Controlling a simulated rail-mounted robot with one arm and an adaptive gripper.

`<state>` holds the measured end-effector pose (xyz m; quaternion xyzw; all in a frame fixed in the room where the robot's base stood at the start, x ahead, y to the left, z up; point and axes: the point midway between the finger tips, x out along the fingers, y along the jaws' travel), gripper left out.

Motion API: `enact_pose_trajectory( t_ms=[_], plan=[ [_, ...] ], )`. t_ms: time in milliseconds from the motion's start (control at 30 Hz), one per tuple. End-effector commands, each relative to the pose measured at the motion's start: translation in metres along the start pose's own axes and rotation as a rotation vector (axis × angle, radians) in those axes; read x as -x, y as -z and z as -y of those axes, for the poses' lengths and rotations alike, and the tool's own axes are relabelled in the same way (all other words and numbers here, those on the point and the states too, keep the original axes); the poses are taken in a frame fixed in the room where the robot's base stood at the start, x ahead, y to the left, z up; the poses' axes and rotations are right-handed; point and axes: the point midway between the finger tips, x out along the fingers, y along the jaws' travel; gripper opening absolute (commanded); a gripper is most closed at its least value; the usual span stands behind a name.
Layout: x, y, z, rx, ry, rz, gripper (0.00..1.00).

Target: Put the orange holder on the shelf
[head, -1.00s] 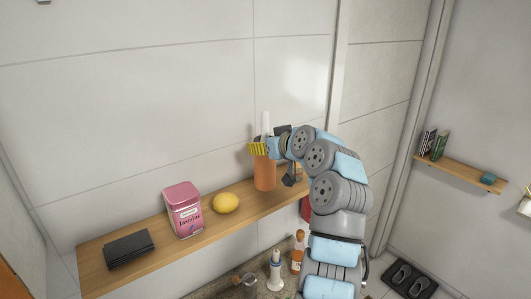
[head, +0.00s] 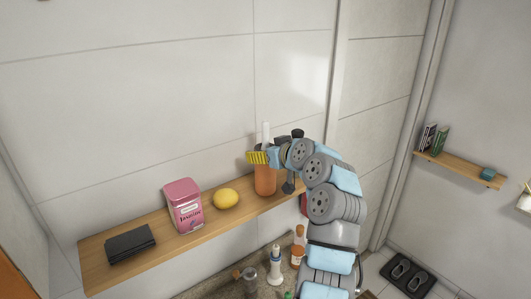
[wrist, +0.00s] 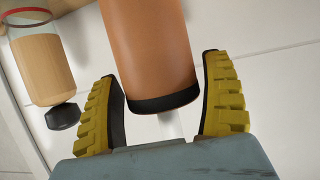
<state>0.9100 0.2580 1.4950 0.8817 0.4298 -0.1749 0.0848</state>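The orange holder (head: 265,180) is a cylinder with a black rim and a white utensil (head: 266,132) standing out of its top. In the head view it looks upright, its base seeming to rest on the wooden shelf (head: 160,252) towards the right end. My gripper (head: 258,157) has yellow ribbed fingers and is at the holder's upper part. In the wrist view the holder (wrist: 155,50) lies between my open fingers (wrist: 160,75), slightly tilted to them. A gap shows on its right side; the left finger is very close, and contact there is unclear.
Bottles (head: 275,265) stand below. The tiled wall is close behind.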

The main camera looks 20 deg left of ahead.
Motion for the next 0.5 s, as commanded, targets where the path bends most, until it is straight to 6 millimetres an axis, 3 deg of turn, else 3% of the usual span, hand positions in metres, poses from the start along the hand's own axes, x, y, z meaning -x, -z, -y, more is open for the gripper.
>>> enact_pose_trajectory(
  t_ms=[500],
  plan=[
    [0.0054, 0.0025, -0.0009, 0.0, -0.001, -0.001, 0.94]
  ],
)
